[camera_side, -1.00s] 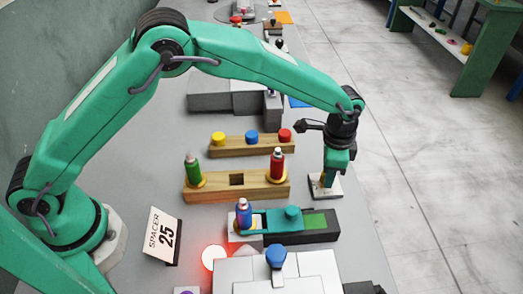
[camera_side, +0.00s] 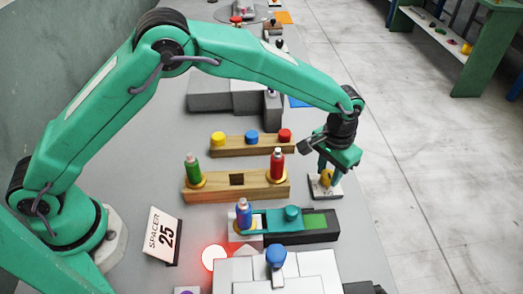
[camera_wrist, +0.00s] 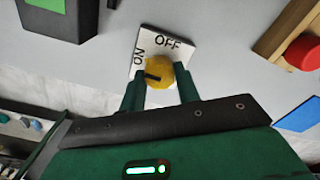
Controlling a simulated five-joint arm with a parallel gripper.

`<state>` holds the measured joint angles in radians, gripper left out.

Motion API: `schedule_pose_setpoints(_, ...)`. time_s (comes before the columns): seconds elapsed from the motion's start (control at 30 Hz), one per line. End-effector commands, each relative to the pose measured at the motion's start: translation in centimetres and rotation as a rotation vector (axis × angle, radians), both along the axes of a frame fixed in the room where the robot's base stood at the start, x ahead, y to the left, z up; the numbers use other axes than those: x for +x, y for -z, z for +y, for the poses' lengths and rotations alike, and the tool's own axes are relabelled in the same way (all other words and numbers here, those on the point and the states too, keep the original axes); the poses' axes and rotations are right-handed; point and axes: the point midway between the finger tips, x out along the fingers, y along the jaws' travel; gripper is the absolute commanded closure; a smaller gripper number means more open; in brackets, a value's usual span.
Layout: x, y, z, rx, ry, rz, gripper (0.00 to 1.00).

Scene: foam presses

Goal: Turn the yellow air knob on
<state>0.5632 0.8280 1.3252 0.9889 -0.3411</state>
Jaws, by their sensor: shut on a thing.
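The yellow air knob (camera_wrist: 160,72) sits on a white plate (camera_wrist: 143,45) marked ON and OFF. In the wrist view its dark pointer mark points left, near the ON label. My gripper (camera_wrist: 160,88) has one green finger on each side of the knob and is shut on it. In the side view the knob (camera_side: 326,177) shows between the fingers of my gripper (camera_side: 329,180), above the white plate at the table's right edge.
A wooden block with a red bottle (camera_side: 277,166) and a green bottle stands just left of the plate. A rack with yellow, blue and red caps (camera_side: 284,135) is behind it. A teal-and-green press (camera_side: 291,222) is in front. A red lamp (camera_side: 213,257) glows.

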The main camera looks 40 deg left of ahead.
Motion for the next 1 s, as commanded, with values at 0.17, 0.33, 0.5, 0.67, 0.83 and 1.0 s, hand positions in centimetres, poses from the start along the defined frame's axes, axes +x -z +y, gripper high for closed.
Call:
schedule_pose_setpoints(0.17,0.03,0.00,-0.03,-0.001,-0.035,-0.002,0.91)
schedule_pose_setpoints(0.33,0.03,0.01,-0.03,-0.001,-0.044,-0.002,0.91)
schedule_pose_setpoints(0.5,0.03,0.01,-0.03,-0.001,-0.043,-0.002,0.91)
schedule_pose_setpoints(0.67,0.03,0.01,-0.02,-0.001,-0.042,-0.001,0.48)
schedule_pose_setpoints(0.83,0.02,0.01,-0.01,0.000,-0.041,-0.001,0.46)
schedule_pose_setpoints(1.0,0.02,-0.08,0.00,0.000,-0.041,-0.001,0.46)
